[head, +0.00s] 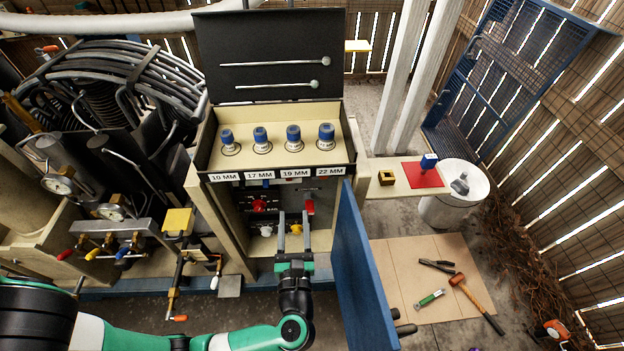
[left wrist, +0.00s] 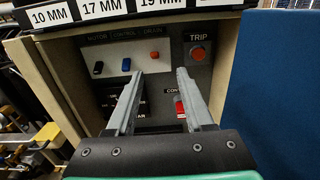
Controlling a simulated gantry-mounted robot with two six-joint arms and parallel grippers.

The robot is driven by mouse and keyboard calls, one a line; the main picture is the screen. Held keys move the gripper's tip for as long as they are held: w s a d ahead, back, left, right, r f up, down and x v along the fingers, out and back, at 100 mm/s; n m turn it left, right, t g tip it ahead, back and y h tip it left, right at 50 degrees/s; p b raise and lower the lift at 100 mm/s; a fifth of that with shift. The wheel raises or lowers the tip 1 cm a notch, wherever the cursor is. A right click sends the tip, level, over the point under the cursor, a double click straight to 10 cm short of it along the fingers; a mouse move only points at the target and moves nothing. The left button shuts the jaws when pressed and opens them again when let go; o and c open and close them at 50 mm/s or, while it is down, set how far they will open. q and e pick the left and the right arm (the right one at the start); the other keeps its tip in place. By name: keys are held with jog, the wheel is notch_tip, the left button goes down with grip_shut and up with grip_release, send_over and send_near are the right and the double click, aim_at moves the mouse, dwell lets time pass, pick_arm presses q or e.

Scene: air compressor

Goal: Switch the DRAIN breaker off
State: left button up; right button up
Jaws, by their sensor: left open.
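My left gripper (head: 294,215) is open and empty in front of the cabinet opening. In the left wrist view its fingertips (left wrist: 158,76) appear just below the DRAIN breaker, one on either side; I see no contact, and the gap in depth is unclear. My right gripper is out of view.
A round red TRIP button (left wrist: 198,54) sits right of the breakers, with a red handle (left wrist: 180,105) below it. The blue cabinet door (head: 358,265) stands open at the right. A shelf with blue-topped sockets (head: 293,134) overhangs the panel.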

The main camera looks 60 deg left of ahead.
pick_arm(q)
jog(key=s+b+x, duration=0.1)
jog(key=b+x, duration=0.1)
jog(key=x, duration=1)
jog(key=shift+a+f, duration=0.2)
jog(key=shift+f, duration=0.25)
jog(key=shift+c, duration=0.3)
grip_shut()
